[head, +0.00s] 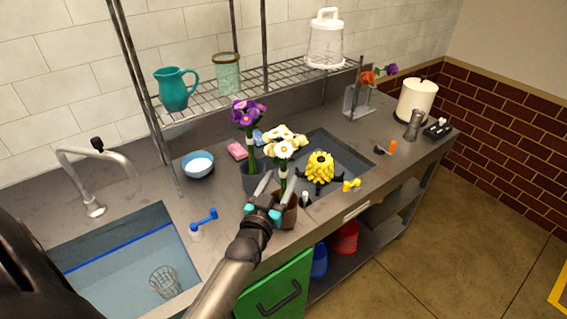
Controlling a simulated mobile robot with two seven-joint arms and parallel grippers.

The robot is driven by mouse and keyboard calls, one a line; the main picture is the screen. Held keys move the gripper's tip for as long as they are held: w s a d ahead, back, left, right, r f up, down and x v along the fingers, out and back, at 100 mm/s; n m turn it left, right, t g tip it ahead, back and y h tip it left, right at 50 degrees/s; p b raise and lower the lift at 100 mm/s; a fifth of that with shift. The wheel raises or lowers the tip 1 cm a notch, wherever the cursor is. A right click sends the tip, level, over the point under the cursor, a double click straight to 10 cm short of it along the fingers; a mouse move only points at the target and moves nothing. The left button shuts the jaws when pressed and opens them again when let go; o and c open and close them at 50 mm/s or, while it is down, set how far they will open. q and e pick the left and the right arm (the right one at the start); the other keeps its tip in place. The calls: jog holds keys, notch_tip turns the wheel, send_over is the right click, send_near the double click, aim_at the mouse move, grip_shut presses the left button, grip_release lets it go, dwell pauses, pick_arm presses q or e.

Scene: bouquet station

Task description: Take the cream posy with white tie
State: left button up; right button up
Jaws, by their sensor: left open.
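The cream posy (284,141) has white and pale yellow blooms on green stems, with a pale band below the blooms. It stands upright in a brown pot (288,218) near the counter's front edge. My left gripper (281,184) is open, with its fingers on either side of the stems, below the blooms and above the pot. I cannot tell whether either finger touches the stems. The gripper hides part of the pot and the lower stems. My right gripper is not in view.
A purple posy (248,113) stands in a grey pot (256,180) just behind. A yellow posy (320,167) sits right, by the tray. A blue-handled tool (205,222), blue bowl (198,165) and sink (120,255) lie left.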

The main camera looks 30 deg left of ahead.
aim_at(282, 175)
pick_arm(q)
jog(key=shift+x, duration=1.85)
jog(key=shift+a+f, duration=0.1)
jog(key=shift+s, duration=0.1)
grip_shut()
